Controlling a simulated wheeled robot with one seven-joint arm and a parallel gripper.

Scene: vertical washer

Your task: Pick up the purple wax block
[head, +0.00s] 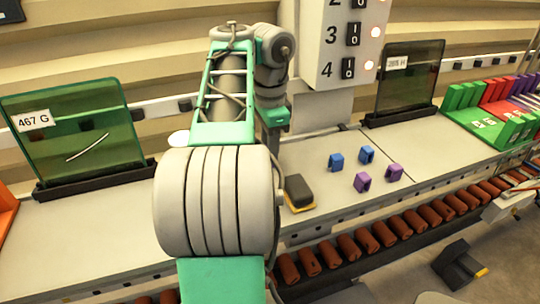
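Two small purple blocks lie on the grey counter (325,190), right of my arm. One purple block (394,172) is farther right, and the other purple block (363,182) is nearer the counter's front edge. Each shows a dark opening in its side. They stand apart from each other. My arm reaches up and bends back down left of the blocks. Its wrist end hangs near the counter, well left of both blocks. My gripper's fingers are hidden behind my large grey arm joint or too dark to make out, so I cannot see whether they are open.
Two blue blocks (336,161) (367,154) stand just behind the purple ones. A dark block with a yellow base (299,193) lies between my arm and them. Green glass panels (78,132) (409,77) stand on both sides. A roller row (380,234) runs along the front.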

